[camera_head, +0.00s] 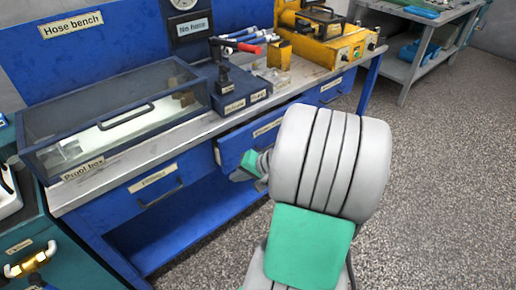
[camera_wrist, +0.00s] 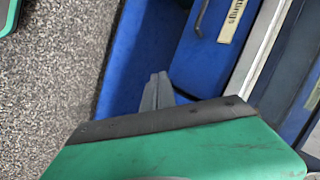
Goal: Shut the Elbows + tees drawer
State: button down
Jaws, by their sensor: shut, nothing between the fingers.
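The blue hose bench has a row of labelled drawers under its top. The middle drawer (camera_head: 232,147) stands partly pulled out. Its label (camera_head: 267,128) is too small to read and my arm hides its right part, so I cannot tell whether it is the Elbows + tees drawer. My gripper (camera_head: 239,175) is in front of this drawer, low and close to its face; I cannot tell whether they touch. In the wrist view the grey fingers (camera_wrist: 157,90) are together and empty, beside blue bench panels. A blue drawer front (camera_wrist: 203,50) there has a label ending in "ttings".
The left drawer (camera_head: 150,188) and right drawer (camera_head: 328,90) look shut. A glass-lidded proof box (camera_head: 110,110), a dark vise-like tool (camera_head: 235,90) and a yellow machine (camera_head: 325,45) stand on the bench. The speckled floor (camera_head: 430,170) to the right is clear.

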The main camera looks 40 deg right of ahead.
aim_at(252, 137)
jog(key=s+d+r+m+t+h+b, duration=0.1)
jog(key=s+d+m+t+h, duration=0.2)
jog(key=d, duration=0.5)
jog(key=s+d+r+m+t+b, duration=0.1)
jog(key=s+d+m+t, duration=0.15)
jog(key=d+m, duration=0.35)
jog(key=shift+n+t, duration=0.45)
jog(key=shift+n, duration=0.05)
jog(key=x, duration=0.4)
jog(key=d+b+x, duration=0.1)
jog(key=x, duration=0.8)
jog(key=shift+w+d+r+b, duration=0.2)
jog(key=shift+w+d+b, duration=0.05)
jog(key=shift+w+b, duration=0.15)
jog(key=shift+w, duration=0.45)
jog(key=w+p, duration=0.1)
jog(key=w, duration=0.3)
jog(key=shift+w+a+r, duration=0.1)
jog(key=shift+w+r, duration=0.05)
jog(key=shift+w, duration=0.05)
jog(key=shift+w+r, duration=0.1)
jog(key=shift+w, duration=0.2)
